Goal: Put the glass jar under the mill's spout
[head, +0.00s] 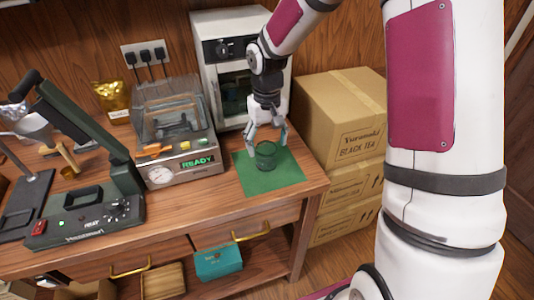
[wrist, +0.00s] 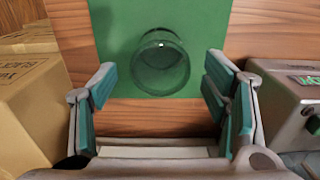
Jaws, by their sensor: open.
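The glass jar (head: 265,157) stands upright on a green mat (head: 287,180) at the right end of the wooden bench. It looks green through its clear wall and shows from above in the wrist view (wrist: 160,65). My gripper (head: 268,142) is open and points down over the jar. In the wrist view its fingers (wrist: 160,75) are spread to either side of the jar, with gaps between them and the glass. I cannot tell for sure which machine is the mill; a device with a silver hopper (head: 28,128) stands at the far left, partly cut off, its spout not clear.
A grey machine reading READY (head: 192,163) with a clear lid stands left of the mat. A dark green lever machine (head: 85,212) is farther left. A white oven-like cabinet (head: 220,60) stands behind the jar. Cardboard boxes (head: 338,115) are stacked to the right.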

